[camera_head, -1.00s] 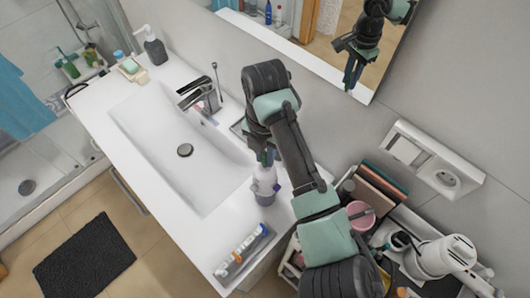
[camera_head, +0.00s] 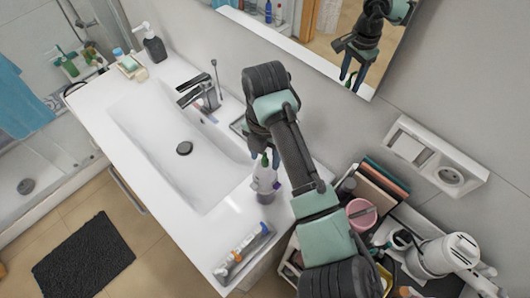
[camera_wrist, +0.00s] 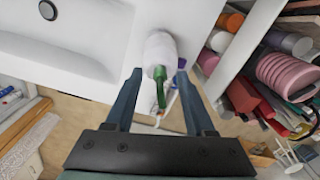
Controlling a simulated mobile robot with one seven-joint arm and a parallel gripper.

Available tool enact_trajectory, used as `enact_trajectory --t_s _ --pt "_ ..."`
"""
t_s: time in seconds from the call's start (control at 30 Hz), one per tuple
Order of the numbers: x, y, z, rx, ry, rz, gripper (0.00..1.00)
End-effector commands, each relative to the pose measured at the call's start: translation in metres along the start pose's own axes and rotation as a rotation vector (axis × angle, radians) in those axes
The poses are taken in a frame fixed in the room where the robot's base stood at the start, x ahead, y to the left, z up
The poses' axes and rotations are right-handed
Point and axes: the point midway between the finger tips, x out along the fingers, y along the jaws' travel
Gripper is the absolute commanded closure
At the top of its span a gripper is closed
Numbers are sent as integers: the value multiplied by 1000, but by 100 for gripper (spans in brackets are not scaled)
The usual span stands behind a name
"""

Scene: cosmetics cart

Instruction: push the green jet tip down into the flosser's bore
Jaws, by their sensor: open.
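The white flosser (camera_head: 265,182) stands upright on the counter to the right of the sink, and it also shows in the wrist view (camera_wrist: 160,46). The green jet tip (camera_head: 265,160) sticks up from its top; in the wrist view the tip (camera_wrist: 160,88) points toward the camera. How deep it sits in the bore cannot be told. My gripper (camera_wrist: 160,72) is open, with one blue finger on each side of the tip and a gap on both sides. In the head view my arm partly hides the fingers.
A tray with tubes (camera_head: 243,254) lies near the counter's front edge. The faucet (camera_head: 199,92) and sink basin (camera_head: 180,165) are to the left. A crowded cart (camera_head: 390,225) stands right of the counter. The mirror (camera_head: 345,45) hangs behind.

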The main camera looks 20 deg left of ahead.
Motion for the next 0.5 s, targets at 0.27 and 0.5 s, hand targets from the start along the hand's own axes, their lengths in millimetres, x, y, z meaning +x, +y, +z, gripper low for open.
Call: enact_trajectory --t_s 0.27,0.5 --pt "-24 1 1 -2 -5 1 46" --pt "-84 -1 2 -2 -7 -3 46"
